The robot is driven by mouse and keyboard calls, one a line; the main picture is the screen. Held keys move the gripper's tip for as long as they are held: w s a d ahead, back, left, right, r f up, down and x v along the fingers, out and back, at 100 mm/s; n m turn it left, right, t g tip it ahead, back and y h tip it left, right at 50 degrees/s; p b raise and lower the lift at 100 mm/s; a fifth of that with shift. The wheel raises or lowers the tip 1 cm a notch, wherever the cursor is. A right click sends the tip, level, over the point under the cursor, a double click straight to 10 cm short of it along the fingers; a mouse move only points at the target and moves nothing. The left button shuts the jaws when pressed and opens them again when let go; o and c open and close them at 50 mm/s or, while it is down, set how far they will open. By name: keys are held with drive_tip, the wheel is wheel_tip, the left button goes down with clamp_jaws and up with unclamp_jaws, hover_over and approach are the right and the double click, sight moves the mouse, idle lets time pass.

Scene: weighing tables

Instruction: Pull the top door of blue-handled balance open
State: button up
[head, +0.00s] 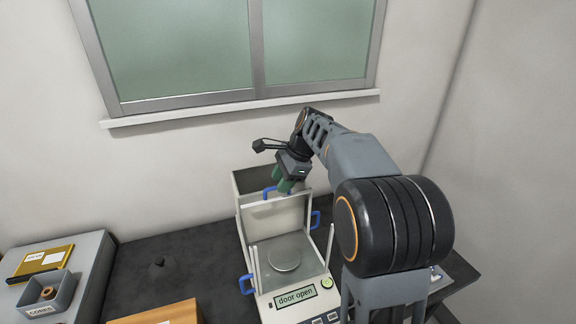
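The balance (262,306) with blue handles stands on the dark table, and its display reads "door open". Its round pan (284,258) shows inside the weighing chamber, with no object on it. A blue handle (268,192) shows at the upper back of the balance, right at the green fingertips of my gripper (285,186). The fingers point down and overlap this handle in the view; I cannot tell whether they grip it. Other blue handles sit at the left side (247,285) and right side (316,219). My arm comes in from the right and hides part of the balance's right side.
A dark weight-like object (161,268) and an orange-brown box (160,313) are left of the balance. A wall and window stand behind.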

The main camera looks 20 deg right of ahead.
drive_tip(key=v, duration=1.3)
drive_tip(key=shift+d, duration=0.1)
drive_tip(key=s+a+f+n+t+h, duration=0.1)
drive_tip(key=s+a+f+n, duration=0.3)
drive_tip(key=s+f+n, duration=0.4)
drive_tip(key=s+a+f+n+t+h, duration=0.1)
drive_tip(key=s+a+f+n+h, duration=0.2)
drive_tip(key=s+f+n, duration=0.5)
drive_tip(key=s+n, duration=0.1)
drive_tip(key=s, duration=0.1)
drive_tip(key=shift+s+a+f+n+t, duration=0.3)
drive_tip(key=shift+s+a+f, duration=0.05)
